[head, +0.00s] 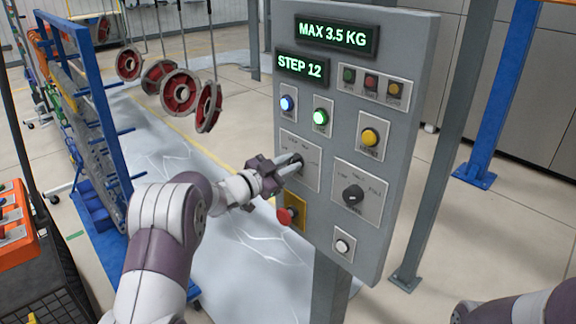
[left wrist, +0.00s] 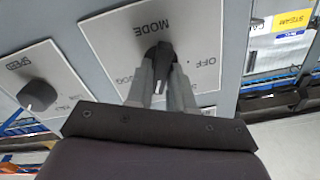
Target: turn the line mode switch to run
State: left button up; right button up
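The mode switch (head: 297,160) is a black knob on a light plate at the left of the grey control panel (head: 386,75). It also shows in the left wrist view (left wrist: 160,55), where the plate reads MODE, OFF and part of JOG upside down. No RUN label is readable there. My left gripper (head: 292,165) reaches the switch from the left. In the left wrist view its two fingers (left wrist: 163,80) lie close on both sides of the knob and appear shut on it. The knob's white mark shows between the fingers. My right gripper is out of view.
A speed knob (head: 353,195) sits right of the switch. A red emergency button (head: 286,215) juts out just below my left gripper. Blue (head: 287,103) and green (head: 320,117) lamps are lit above.

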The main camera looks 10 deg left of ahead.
pick_arm(q)
jog(key=shift+o, duration=1.2)
jog(key=b+v, duration=0.3)
jog(key=v, duration=0.9)
jog(key=shift+s+a, duration=0.2)
jog(key=shift+s, duration=0.15)
